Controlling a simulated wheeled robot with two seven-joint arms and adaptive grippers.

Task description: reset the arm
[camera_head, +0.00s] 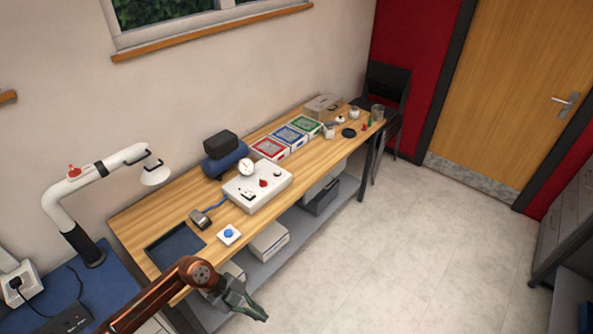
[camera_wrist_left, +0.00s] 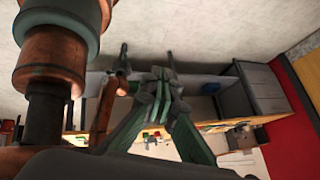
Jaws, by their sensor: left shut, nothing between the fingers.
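My left arm comes in from the bottom left of the head view, copper-coloured. Its left gripper (camera_head: 250,308) hangs over the floor in front of the table, clear of everything on it. In the left wrist view the gripper's fingers (camera_wrist_left: 160,75) are together at the tips with nothing between them.
A wooden table (camera_head: 330,160) holds a white control box (camera_head: 258,187), a blue button on a white base (camera_head: 229,235), a dark tray (camera_head: 175,245) and red, blue and green boxes (camera_head: 289,135). A white lamp-like arm (camera_head: 110,163) stands at left. The floor (camera_head: 400,240) is clear.

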